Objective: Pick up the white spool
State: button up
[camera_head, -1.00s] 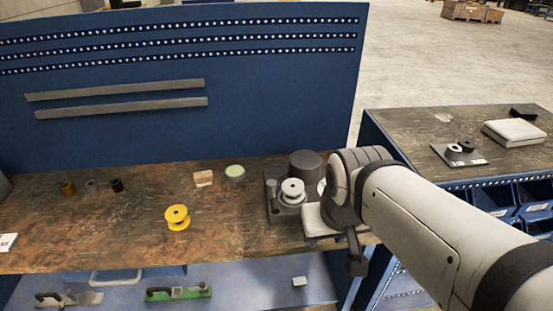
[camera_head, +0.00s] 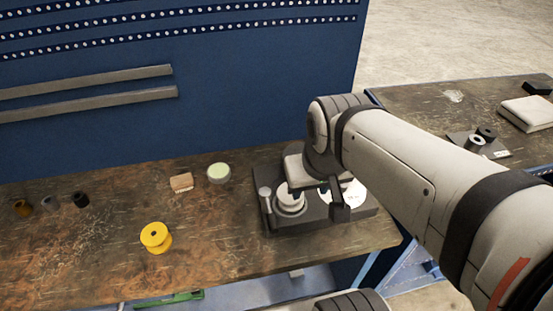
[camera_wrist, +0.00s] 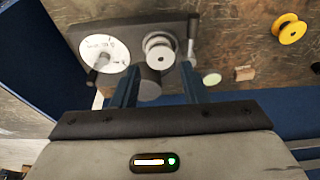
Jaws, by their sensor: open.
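The white spool (camera_wrist: 158,47) sits upright on a dark grey device (camera_wrist: 129,24), seen from above in the wrist view. In the head view the spool (camera_head: 290,199) shows only partly, with my gripper (camera_head: 310,188) over and beside it. In the wrist view my gripper (camera_wrist: 157,77) is open, its two dark blue fingers apart. The spool appears just beyond the fingertips, in line with the gap, and nothing is held. A grey cylinder (camera_wrist: 149,83) shows between the fingers. Whether the fingers touch anything is unclear.
A round white dial (camera_wrist: 103,51) and a small knobbed lever (camera_head: 266,199) flank the spool on the device. A yellow spool (camera_head: 156,237), a wooden block (camera_head: 181,181) and a pale green-topped disc (camera_head: 219,173) stand left. The blue panel (camera_head: 200,60) rises behind the bench.

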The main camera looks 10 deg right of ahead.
aim_at(291, 197)
jog(key=shift+o, duration=0.8)
jog(key=shift+w+f, duration=0.15)
jog(key=shift+w, duration=0.1)
jog(key=o, duration=0.6)
jog(key=w+f+m+g+b, duration=0.2)
jog(key=w+f+m, duration=0.1)
jog(key=w+f, duration=0.2)
jog(key=shift+w+d+b, duration=0.25)
jog(key=shift+w+b, duration=0.05)
jog(key=shift+w, duration=0.6)
jog(key=o, duration=0.3)
jog(key=w+f+m, duration=0.1)
jog(key=w+f, duration=0.1)
jog(key=w+f+m+g+b, duration=0.1)
jog(key=w+f, duration=0.1)
jog(key=f, duration=0.1)
jog(key=w+f+m, duration=0.1)
jog(key=w+f, duration=0.1)
jog(key=shift+w+a+f+m+g+h+b, duration=0.1)
jog(key=shift+w+f+m+g+h+b, duration=0.2)
jog(key=shift+g+b, duration=0.1)
jog(key=shift+o, duration=0.2)
jog(key=shift+w+f+p, duration=0.1)
jog(key=shift+f+p, duration=0.45)
jog(key=shift+f, duration=3.4)
